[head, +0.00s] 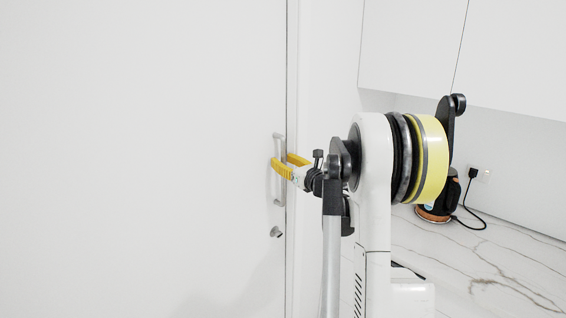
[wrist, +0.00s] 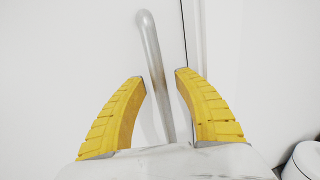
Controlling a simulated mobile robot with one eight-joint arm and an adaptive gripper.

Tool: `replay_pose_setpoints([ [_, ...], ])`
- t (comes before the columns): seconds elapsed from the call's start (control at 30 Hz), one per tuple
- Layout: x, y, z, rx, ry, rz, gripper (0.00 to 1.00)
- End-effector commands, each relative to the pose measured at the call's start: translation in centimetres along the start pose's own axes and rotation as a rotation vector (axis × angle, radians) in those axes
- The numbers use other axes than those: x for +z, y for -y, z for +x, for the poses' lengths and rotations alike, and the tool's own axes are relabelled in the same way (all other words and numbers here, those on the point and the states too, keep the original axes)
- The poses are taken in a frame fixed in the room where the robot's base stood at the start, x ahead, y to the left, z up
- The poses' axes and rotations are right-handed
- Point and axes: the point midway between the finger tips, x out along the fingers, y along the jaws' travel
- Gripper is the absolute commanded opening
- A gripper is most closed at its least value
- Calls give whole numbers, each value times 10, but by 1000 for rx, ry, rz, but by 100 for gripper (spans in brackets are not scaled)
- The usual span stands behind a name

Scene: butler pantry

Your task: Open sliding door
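A white sliding door (head: 140,150) fills the left of the head view. Its upright silver bar handle (head: 279,185) is near the door's right edge, and the handle also shows in the wrist view (wrist: 153,60). My gripper (head: 282,162) has yellow fingers at the handle. In the wrist view my gripper (wrist: 161,82) is open, with one finger on each side of the bar. Gaps show between the bar and both fingertips. A small silver lock fitting (head: 276,232) sits below the handle.
A marble counter (head: 480,260) lies at the right, with a dark appliance (head: 437,207) and its cord on it. White upper cabinets (head: 430,50) hang above. A white wall strip stands just right of the door edge.

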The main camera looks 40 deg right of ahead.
Motion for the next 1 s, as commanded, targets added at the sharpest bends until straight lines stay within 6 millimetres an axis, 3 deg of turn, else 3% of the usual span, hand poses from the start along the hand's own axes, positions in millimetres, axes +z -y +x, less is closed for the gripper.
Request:
replay_pose_setpoints([
  [0.17,0,0,0,0,0,0,38],
  [0.2,0,0,0,0,0,0,33],
  [0.3,0,0,0,0,0,0,3],
  [0.33,0,0,0,0,0,0,0],
  [0.67,0,-9,-2,3,0,-1,0],
  [0.77,-1,-23,-5,6,-1,-1,0],
  [1.0,-3,-83,-16,16,-2,-2,0],
])
